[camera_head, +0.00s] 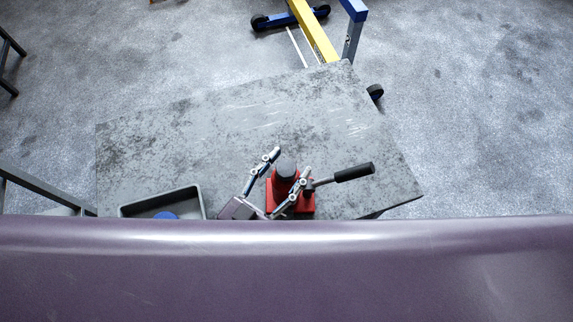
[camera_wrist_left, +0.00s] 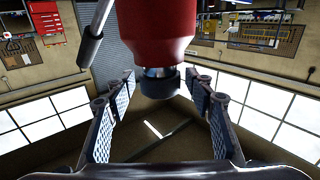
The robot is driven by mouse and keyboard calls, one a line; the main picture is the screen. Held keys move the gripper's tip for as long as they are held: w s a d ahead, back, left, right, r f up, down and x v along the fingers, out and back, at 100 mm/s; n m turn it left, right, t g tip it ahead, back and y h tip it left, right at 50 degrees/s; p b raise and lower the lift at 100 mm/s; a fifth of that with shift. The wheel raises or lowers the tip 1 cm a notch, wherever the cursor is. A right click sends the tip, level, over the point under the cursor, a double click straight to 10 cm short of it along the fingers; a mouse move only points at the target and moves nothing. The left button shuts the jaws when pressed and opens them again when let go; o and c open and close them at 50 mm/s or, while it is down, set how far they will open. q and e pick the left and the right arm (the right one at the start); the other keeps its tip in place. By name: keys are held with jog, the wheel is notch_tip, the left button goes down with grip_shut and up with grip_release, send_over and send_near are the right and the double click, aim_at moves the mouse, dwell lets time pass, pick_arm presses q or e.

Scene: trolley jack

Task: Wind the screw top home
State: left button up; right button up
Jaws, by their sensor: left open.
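A red jack (camera_head: 301,209) stands on the grey table near its front edge, with a bar and black handle (camera_head: 354,172) pointing right. Its dark round screw top (camera_head: 286,168) is uppermost. My left gripper (camera_head: 290,161) is open, with one finger on each side of the screw top. In the left wrist view, the jack's red body (camera_wrist_left: 157,30) hangs upside down with the dark screw top (camera_wrist_left: 160,84) at its lower end. The open left gripper (camera_wrist_left: 160,76) straddles the top there, with gaps visible on both sides. My right gripper is not in view.
A grey tray (camera_head: 202,200) with a blue thing (camera_head: 166,215) in it sits left of the gripper. The grey table (camera_head: 200,130) is bare behind and left of the jack. A yellow and blue wheeled frame (camera_head: 314,28) stands beyond the far edge.

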pick_arm(q)
jog(key=shift+s+a, duration=0.1)
jog(key=shift+s, duration=0.1)
jog(key=v, duration=1.1)
jog(key=shift+s, duration=0.25)
jog(key=shift+a, duration=0.15)
